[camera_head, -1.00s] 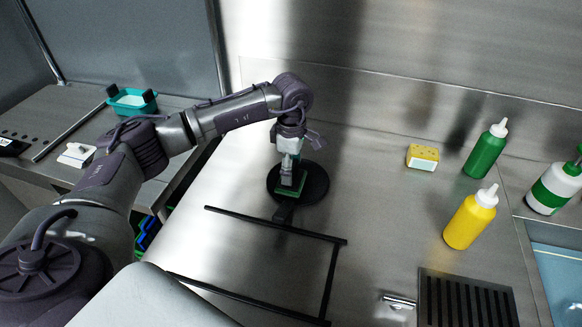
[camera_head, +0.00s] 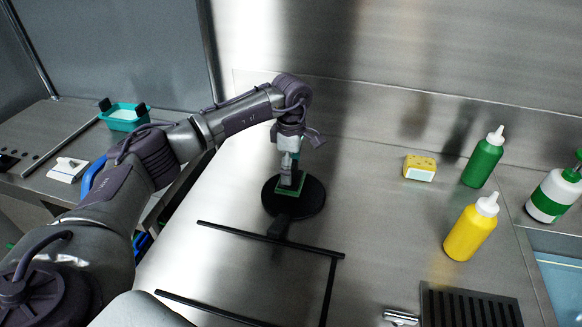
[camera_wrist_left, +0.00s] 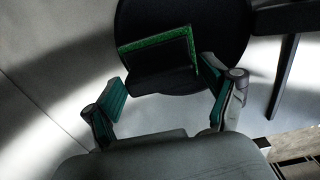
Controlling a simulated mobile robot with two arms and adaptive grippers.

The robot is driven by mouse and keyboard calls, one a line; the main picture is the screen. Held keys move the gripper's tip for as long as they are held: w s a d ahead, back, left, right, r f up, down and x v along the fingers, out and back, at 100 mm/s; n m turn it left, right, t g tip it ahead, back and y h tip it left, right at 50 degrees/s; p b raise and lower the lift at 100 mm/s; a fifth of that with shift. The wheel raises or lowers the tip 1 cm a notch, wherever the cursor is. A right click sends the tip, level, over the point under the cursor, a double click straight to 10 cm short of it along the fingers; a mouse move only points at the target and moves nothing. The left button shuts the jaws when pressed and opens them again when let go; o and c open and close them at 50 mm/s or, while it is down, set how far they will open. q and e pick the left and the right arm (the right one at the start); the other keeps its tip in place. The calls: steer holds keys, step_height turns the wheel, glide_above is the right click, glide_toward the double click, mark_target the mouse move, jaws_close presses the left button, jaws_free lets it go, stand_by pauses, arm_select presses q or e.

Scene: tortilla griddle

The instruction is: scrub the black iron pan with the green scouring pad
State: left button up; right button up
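The black iron pan (camera_head: 312,203) lies flat on the steel counter, its handle (camera_head: 277,228) toward the front. The green scouring pad (camera_head: 294,187) is over the pan's far left part; its green edge also shows in the left wrist view (camera_wrist_left: 150,42). The fingers' exact contact is dark and hard to see. My right gripper is not in view.
A yellow sponge (camera_head: 420,168), a green bottle (camera_head: 483,160), a yellow bottle (camera_head: 470,230) and a white-green bottle (camera_head: 553,194) stand to the right. A black bar frame (camera_head: 268,238) lies in front of the pan. A teal tub (camera_head: 124,121) is on the left counter.

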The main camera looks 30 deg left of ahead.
arm_select(q)
steer(key=shift+f+b, duration=0.5)
steer(key=shift+f, duration=0.2)
stand_by(0.3)
steer(key=c, duration=1.1)
steer(key=shift+r+p, duration=1.6)
steer(key=shift+r, duration=0.95)
